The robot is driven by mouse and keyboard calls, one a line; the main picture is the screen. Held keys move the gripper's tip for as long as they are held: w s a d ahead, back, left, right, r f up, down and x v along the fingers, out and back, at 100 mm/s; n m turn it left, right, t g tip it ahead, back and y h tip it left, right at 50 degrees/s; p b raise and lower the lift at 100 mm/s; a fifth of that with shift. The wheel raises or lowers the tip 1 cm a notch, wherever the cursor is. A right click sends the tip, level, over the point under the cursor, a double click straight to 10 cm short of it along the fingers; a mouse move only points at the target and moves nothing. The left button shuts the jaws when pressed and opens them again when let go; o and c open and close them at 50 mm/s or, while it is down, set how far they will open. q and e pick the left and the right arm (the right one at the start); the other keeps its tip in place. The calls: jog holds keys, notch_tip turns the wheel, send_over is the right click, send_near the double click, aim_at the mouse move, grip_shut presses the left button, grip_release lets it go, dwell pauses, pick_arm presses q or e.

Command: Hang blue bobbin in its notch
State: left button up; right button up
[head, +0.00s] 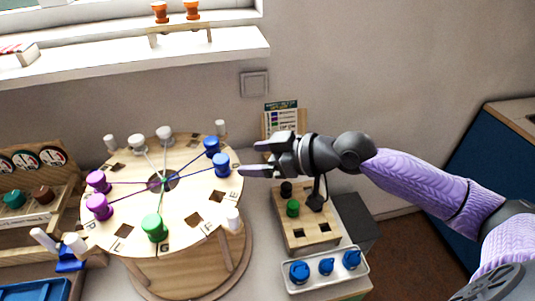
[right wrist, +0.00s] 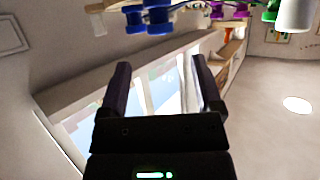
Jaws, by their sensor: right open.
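Two blue bobbins, a front one (head: 221,166) and a rear one (head: 211,145), stand at the right rim of the round wooden board (head: 185,192) in the head view. Blue threads run from them to the dark centre hole. I cannot tell which one the task means, or whether either sits in a notch. My right gripper (head: 250,158) is open and empty, just right of the blue bobbins and apart from them. In the right wrist view its fingers (right wrist: 161,85) are spread with nothing between them; blue bobbins (right wrist: 147,22) show at the top edge. My left gripper is not in view.
Purple bobbins (head: 98,206), a green bobbin (head: 154,227) and white bobbins (head: 140,143) share the board with white pegs (head: 232,218). A wooden block (head: 308,232) and a tray (head: 325,284) with blue knobs stand to the right. A wooden rack (head: 55,205) is at left.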

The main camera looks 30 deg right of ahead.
jog(key=shift+v, duration=1.5)
jog(key=shift+s, duration=0.1)
